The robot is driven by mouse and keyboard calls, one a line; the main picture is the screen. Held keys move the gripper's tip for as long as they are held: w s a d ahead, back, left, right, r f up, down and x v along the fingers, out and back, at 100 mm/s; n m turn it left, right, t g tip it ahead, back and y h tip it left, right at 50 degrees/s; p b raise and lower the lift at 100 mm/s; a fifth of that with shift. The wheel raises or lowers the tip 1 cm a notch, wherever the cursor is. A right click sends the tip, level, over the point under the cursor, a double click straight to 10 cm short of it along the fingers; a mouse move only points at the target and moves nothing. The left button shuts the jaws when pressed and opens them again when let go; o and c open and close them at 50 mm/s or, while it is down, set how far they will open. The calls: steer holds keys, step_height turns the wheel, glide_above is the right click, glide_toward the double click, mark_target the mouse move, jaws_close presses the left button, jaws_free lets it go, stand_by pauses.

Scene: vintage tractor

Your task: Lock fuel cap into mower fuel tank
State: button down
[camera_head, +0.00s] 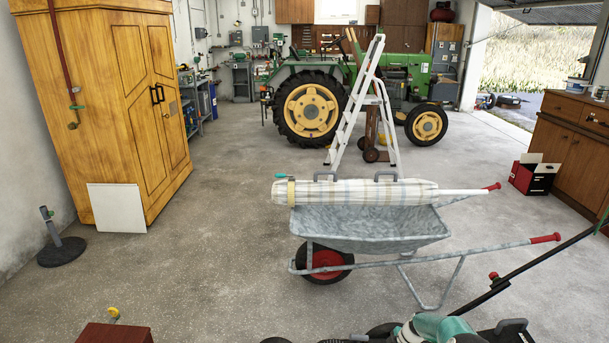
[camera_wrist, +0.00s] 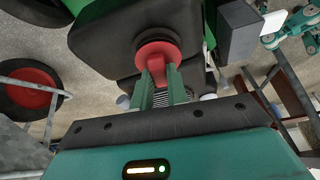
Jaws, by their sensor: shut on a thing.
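In the wrist view, my gripper (camera_wrist: 161,78) reaches up from the bottom with its two green fingers shut on the red fuel cap (camera_wrist: 158,54). The cap is round, with a darker rim at its far side and a narrower part between the fingers. It lies over a black part of the mower (camera_wrist: 118,28). I cannot tell whether the cap is seated in the tank or just above it, as the opening is hidden. In the head view, the mower's black handle bar (camera_head: 540,262) shows at the lower right; the cap cannot be made out there.
A grey wheelbarrow (camera_head: 370,232) carrying a long wrapped roll (camera_head: 365,191) stands just beyond the mower. Its red wheel (camera_wrist: 28,92) also shows in the wrist view. A wooden box (camera_head: 115,333) lies at the lower left.

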steer(key=c, duration=1.8)
jaws_free()
steer(key=shift+n, duration=0.4)
steer(key=o, duration=0.5)
steer(key=w+v, duration=0.1)
steer(key=v, duration=1.2)
steer(key=a+r+m+h, duration=0.1)
steer(key=a+r, duration=0.2)
steer(key=r, duration=0.7)
steer(key=a+r+m+h, duration=0.1)
steer(key=a+r+m, duration=0.1)
steer(key=r, duration=0.7)
steer(key=s+a+r+m+t+h, duration=0.15)
steer(key=s+a+r, duration=0.3)
steer(key=r, duration=0.45)
steer(key=s+a+r+m+h, duration=0.1)
steer(key=s+a+r+m, duration=0.15)
steer(key=s+r, duration=0.45)
steer(key=s+a+r+m+t, duration=0.1)
steer(key=s+a+r+m, duration=0.1)
steer(key=s+r, duration=0.4)
steer(key=s+a+r+m+t, duration=0.1)
steer(key=s+a+r+m, duration=0.2)
steer(key=s+r, duration=0.35)
steer(key=s+a+m+t, duration=0.1)
steer(key=s+m, duration=0.4)
steer(key=s, duration=0.9)
steer(key=shift+a+r, duration=0.2)
steer(key=shift+a, duration=0.4)
